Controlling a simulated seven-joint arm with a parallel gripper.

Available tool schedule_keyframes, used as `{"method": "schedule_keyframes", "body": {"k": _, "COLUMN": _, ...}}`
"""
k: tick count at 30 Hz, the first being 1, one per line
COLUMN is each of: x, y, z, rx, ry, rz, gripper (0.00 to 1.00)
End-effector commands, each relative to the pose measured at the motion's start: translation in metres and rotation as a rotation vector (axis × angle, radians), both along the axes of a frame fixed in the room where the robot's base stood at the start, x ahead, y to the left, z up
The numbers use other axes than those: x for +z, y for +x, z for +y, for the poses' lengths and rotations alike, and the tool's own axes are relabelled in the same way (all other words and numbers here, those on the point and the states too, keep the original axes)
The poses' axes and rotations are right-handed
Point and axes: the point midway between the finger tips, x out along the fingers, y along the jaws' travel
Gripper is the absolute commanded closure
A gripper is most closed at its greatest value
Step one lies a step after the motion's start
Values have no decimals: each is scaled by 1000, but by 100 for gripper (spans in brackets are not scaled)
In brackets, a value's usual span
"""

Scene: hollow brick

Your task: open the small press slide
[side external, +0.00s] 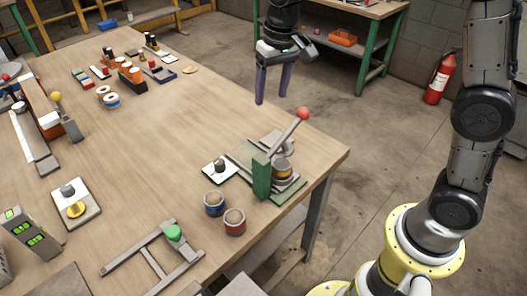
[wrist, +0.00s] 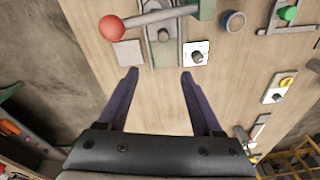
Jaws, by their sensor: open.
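The small press stands near the table's right corner in the side view, with a green upright (side external: 262,176), a green base and a slanted grey lever ending in a red ball (side external: 303,113). In the wrist view the red ball (wrist: 111,28) is at upper left and the lever crosses the top. My gripper (side external: 272,96) is open and empty, pointing down above and behind the press. In the wrist view my gripper (wrist: 159,75) has its fingers apart, touching nothing.
A white plate with a grey knob (side external: 220,168) lies beside the press. Blue-banded (side external: 214,203) and red-banded (side external: 235,221) cylinders stand in front. A grey frame with a green knob (side external: 173,232) lies nearer the camera. The wooden table's (side external: 165,125) middle is clear.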

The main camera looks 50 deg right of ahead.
Motion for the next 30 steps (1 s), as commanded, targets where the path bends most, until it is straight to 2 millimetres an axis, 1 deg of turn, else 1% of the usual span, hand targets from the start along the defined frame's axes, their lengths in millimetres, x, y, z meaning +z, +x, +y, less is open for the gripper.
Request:
{"method": "schedule_keyframes", "body": {"k": 1, "x": -17, "y": 8, "z": 4, "rx": 8, "ry": -4, "rz": 32, "gripper": 33}}
{"method": "schedule_keyframes", "body": {"k": 4, "x": -40, "y": 15, "z": 9, "rx": 17, "ry": -9, "rz": 78, "gripper": 33}}
{"method": "schedule_keyframes", "body": {"k": 7, "x": -55, "y": 15, "z": 11, "rx": 22, "ry": -12, "rz": 113, "gripper": 33}}
{"method": "schedule_keyframes", "body": {"k": 14, "x": -76, "y": 14, "z": 13, "rx": 27, "ry": -14, "rz": 127, "gripper": 33}}
{"method": "schedule_keyframes", "body": {"k": 17, "x": -93, "y": 14, "z": 12, "rx": 27, "ry": -14, "rz": 128, "gripper": 33}}
{"method": "schedule_keyframes", "body": {"k": 24, "x": -141, "y": 13, "z": 12, "rx": 27, "ry": -15, "rz": 130, "gripper": 33}}
{"method": "schedule_keyframes", "body": {"k": 30, "x": -175, "y": 13, "z": 12, "rx": 27, "ry": -14, "rz": 127, "gripper": 33}}
